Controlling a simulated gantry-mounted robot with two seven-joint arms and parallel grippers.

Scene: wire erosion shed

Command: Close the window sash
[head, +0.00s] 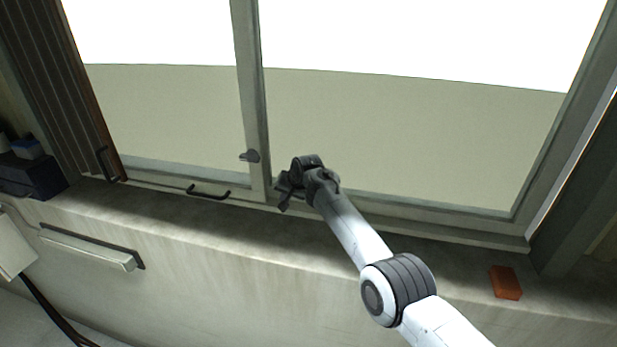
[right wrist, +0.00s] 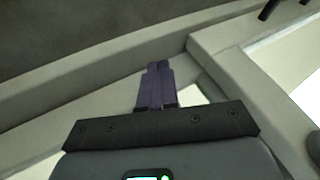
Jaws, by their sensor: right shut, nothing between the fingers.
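The window sash frame (head: 252,90) stands in the head view, with a pale vertical stile between the left and right panes. A grey latch (head: 250,156) sits low on this stile, and a black pull handle (head: 208,193) is on the bottom rail to its left. My right gripper (head: 284,193) is at the lower right of the stile, by the bottom corner. It is shut and empty. In the right wrist view its closed fingers (right wrist: 158,68) point at the frame corner (right wrist: 205,60); I cannot tell whether they touch. My left gripper is not in view.
A concrete sill (head: 400,240) runs below the window, with an orange block (head: 505,282) at right. A brown slatted shutter (head: 55,80) stands at left, beside a dark box (head: 30,177). A long bar handle (head: 90,247) is on the wall below the sill.

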